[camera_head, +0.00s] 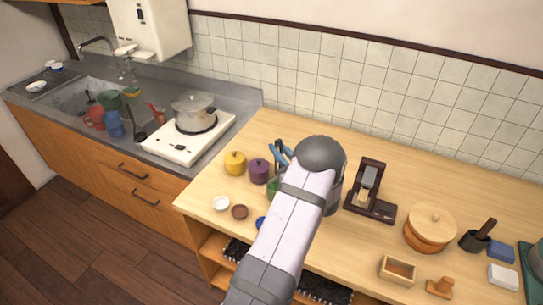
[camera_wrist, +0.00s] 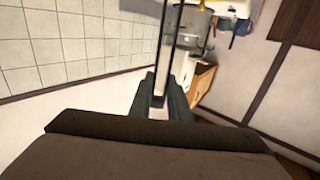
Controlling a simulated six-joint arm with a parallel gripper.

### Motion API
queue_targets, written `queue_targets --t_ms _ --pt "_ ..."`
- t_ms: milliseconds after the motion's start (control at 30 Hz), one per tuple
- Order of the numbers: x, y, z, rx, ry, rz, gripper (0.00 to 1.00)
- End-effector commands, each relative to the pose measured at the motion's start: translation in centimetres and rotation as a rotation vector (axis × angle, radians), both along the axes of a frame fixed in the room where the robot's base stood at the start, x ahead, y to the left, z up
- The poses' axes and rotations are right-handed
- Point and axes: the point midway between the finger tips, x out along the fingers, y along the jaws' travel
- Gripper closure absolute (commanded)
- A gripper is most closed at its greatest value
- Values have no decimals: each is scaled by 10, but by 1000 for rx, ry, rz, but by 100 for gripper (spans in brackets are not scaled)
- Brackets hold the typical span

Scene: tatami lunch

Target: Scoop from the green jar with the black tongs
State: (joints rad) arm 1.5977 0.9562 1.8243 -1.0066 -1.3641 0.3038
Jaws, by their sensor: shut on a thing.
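The green jar (camera_head: 272,188) stands on the wooden counter beside the purple jar, partly hidden behind my arm. My gripper (camera_wrist: 161,92) is shut on the black tongs (camera_wrist: 176,40), whose two dark arms extend upward and away from the fingers in the wrist view. The far end of the tongs is out of that view. In the head view my arm covers most of the gripper, and I cannot tell the tongs' tips from the blue and dark parts by the jars. Whether the tongs touch the green jar cannot be told.
The yellow jar (camera_head: 235,163) and purple jar (camera_head: 258,172) stand close left of the green jar. A white dish (camera_head: 221,204) and brown dish (camera_head: 240,212) lie in front. A dark stand (camera_head: 371,190) and round wooden container (camera_head: 430,230) are to the right. The tiled wall is behind.

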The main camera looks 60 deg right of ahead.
Motion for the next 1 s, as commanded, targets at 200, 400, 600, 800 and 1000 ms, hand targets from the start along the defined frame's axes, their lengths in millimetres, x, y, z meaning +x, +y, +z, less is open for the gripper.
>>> queue_targets --t_ms 200,400,600,800,1000 --pt "0 0 -1 -3 -3 1 100" --pt "0 0 -8 -2 -2 2 100" --pt "0 1 -20 -2 -2 2 100" --pt "0 0 -36 -2 -3 3 100" --pt "0 0 -53 -3 -3 3 100"
